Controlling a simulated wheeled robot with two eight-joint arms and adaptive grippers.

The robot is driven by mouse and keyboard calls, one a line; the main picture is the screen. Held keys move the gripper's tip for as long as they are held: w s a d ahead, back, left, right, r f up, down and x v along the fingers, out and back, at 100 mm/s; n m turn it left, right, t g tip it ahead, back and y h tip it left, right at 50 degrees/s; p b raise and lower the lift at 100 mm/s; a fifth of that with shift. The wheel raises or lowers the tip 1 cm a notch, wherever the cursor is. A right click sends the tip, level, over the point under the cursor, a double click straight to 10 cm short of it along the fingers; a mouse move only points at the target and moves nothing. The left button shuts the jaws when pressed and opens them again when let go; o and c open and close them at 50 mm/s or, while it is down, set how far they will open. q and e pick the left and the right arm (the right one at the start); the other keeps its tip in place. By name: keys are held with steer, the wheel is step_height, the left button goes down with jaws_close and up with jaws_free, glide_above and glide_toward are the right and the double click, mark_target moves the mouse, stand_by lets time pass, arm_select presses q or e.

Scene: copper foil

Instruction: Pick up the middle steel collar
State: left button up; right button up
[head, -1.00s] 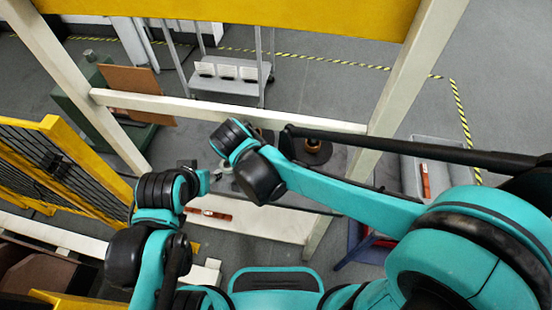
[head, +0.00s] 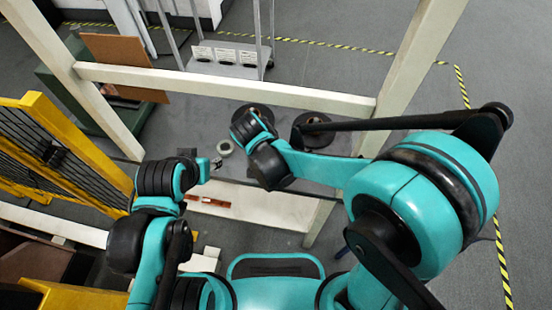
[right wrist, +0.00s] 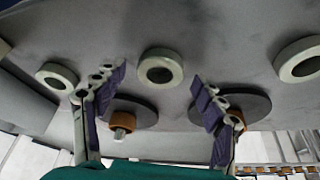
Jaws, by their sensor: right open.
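Three pale grey-green steel collars lie on the grey tabletop in the right wrist view: the middle steel collar (right wrist: 161,67), one at the left (right wrist: 57,76) and one at the right (right wrist: 298,60). My right gripper (right wrist: 157,80) is open and empty. The middle collar shows between and just beyond its fingertips; I cannot tell the remaining gap. In the head view a pale collar (head: 224,148) shows beside my right wrist, which hides my right fingers. My left gripper (head: 213,164) is small there, left of that collar, and its jaws are unclear.
Two dark discs stand near the collars, one at the right (head: 315,122) and one partly behind my right wrist (head: 255,110). In the wrist view they carry orange-brown pieces. A white frame beam (head: 220,87) crosses beyond the table. An orange-red bar (head: 209,201) lies on the near ledge.

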steer(key=shift+w+d+f, duration=0.1)
steer(key=shift+w+f, duration=0.05)
steer(key=shift+f, duration=0.25)
steer(key=shift+r, duration=0.1)
steer(key=c, duration=1.4)
steer(key=shift+r, duration=0.1)
steer(key=shift+c, duration=0.2)
